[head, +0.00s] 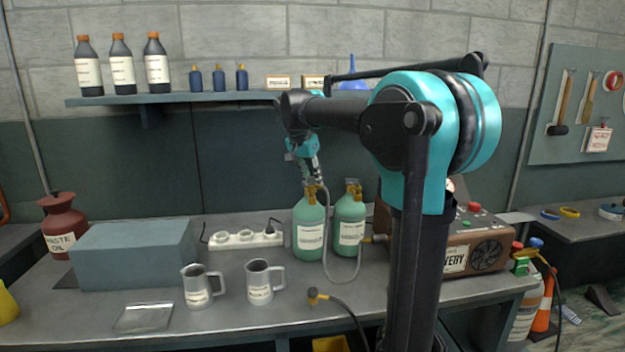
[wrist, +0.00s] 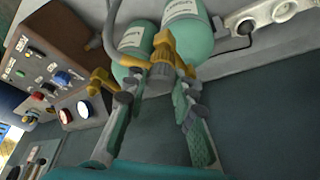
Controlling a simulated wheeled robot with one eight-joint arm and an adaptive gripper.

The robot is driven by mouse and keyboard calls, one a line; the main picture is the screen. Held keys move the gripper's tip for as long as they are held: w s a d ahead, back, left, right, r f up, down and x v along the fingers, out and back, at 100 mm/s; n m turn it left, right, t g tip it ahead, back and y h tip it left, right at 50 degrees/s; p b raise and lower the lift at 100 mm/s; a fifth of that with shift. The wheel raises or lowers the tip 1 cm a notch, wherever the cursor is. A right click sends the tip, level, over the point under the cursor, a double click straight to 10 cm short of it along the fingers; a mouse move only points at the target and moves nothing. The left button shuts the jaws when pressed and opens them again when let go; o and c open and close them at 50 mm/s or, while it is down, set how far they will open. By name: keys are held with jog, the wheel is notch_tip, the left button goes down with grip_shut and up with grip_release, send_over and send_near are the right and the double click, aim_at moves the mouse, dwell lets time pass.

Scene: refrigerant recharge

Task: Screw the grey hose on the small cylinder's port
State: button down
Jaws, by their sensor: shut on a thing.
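Two green cylinders stand side by side on the bench: the left cylinder (head: 308,240) and the right cylinder (head: 349,225). My gripper (head: 314,182) points down at the left cylinder's top. The grey hose (head: 327,250) hangs in a loop from beside my fingertips to the recovery machine's side. In the wrist view my gripper (wrist: 160,82) is shut around a grey and brass fitting (wrist: 165,50), seemingly the hose end. Its seating on the port is unclear.
The brown recovery machine (head: 478,250) stands to the right, partly behind my arm. A power strip (head: 245,239) and a grey-blue box (head: 135,253) lie left. Two metal mugs (head: 262,282) stand in front. Another hose with a brass end (head: 316,296) lies at the front edge.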

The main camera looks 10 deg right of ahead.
dwell(0.3)
jog(key=m+g, duration=0.1)
jog(key=m, duration=0.2)
jog(key=shift+m+h, duration=0.4)
jog(key=shift+m+g, duration=0.5)
jog(key=shift+m, duration=0.3)
jog(key=shift+m+g, duration=0.3)
jog(key=shift+m, duration=0.7)
jog(key=m+g, duration=0.1)
jog(key=m, duration=0.2)
jog(key=shift+f+m, duration=0.1)
jog(key=shift+m, duration=0.2)
jog(key=c, duration=1.2)
grip_release()
